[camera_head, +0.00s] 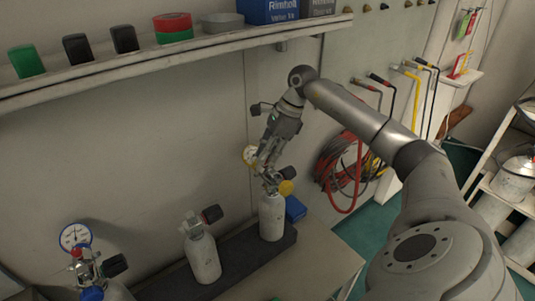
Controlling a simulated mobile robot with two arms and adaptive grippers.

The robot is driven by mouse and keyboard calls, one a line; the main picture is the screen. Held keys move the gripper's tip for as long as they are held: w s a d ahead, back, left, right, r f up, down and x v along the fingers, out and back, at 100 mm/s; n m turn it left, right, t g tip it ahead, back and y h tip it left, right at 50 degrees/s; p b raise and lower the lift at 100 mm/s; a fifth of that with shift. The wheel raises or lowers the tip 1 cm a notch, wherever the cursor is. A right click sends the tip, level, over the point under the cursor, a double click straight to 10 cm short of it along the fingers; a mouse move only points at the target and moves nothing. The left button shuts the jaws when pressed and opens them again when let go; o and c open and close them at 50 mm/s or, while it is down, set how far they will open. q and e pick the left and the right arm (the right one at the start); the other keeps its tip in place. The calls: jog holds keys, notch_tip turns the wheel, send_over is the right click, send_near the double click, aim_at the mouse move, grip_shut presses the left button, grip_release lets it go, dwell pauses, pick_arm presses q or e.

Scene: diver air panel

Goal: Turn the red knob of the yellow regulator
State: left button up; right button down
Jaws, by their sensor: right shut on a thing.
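The yellow regulator (286,188) is on the valve of the rightmost grey cylinder (271,218). Its yellow-rimmed gauge (250,155) shows just left of my right gripper (266,160). My right gripper reaches down from above, and its fingers are closed at the top of the regulator. The red knob is hidden by the fingers; they are shut where it sits, judging by the matching blue regulator (92,293), whose red knob (77,252) shows at lower left. My left gripper is not in view.
A middle cylinder (203,258) with a black valve knob stands to the left on the dark base (240,255). A blue box (295,208) lies behind the right cylinder. A wall shelf (180,50) runs above, and coiled hoses (345,165) hang at right.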

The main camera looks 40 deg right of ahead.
jog(key=n, duration=0.2)
jog(key=n+g, duration=0.2)
jog(key=n, duration=0.1)
jog(key=shift+w+r+n+y, duration=0.1)
jog(key=shift+w+n+y, duration=0.2)
jog(key=shift+y, duration=0.1)
jog(key=n+g, duration=0.2)
jog(key=n, duration=0.3)
jog(key=shift+w, duration=0.1)
jog(key=shift+h, duration=0.3)
jog(key=c, duration=1.3)
grip_release()
jog(key=shift+c, duration=0.2)
